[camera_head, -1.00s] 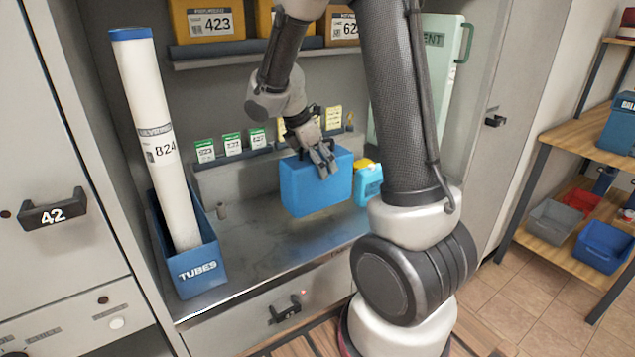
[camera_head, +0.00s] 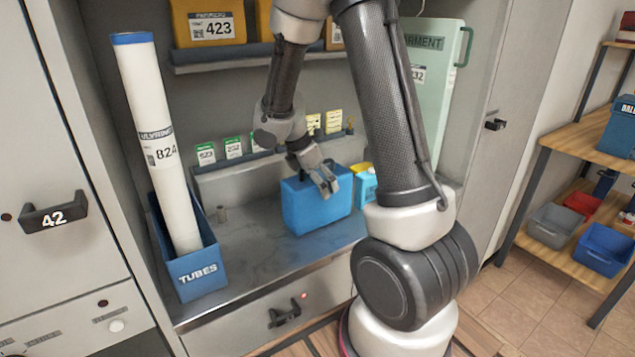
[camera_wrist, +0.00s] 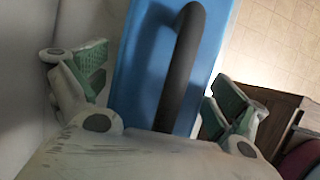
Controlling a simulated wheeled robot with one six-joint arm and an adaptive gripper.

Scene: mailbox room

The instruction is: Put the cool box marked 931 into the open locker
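A blue box (camera_head: 317,206), the likely cool box, stands upright on a metal counter (camera_head: 262,238) inside a grey bay. No 931 mark is readable on it. Its dark handle (camera_wrist: 182,65) shows in the wrist view. My gripper (camera_head: 328,185) is at the top of the box in the head view. In the wrist view, my gripper (camera_wrist: 160,95) has its two green-padded fingers spread wide, one on each side of the handle, with gaps between. No open locker door can be made out.
A smaller blue and yellow container (camera_head: 366,186) stands close right of the box. A blue TUBES holder (camera_head: 198,272) with a tall white tube (camera_head: 160,150) is at left. Locker 42 (camera_head: 54,217) is shut. A green garment case (camera_head: 440,85) stands at the back right.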

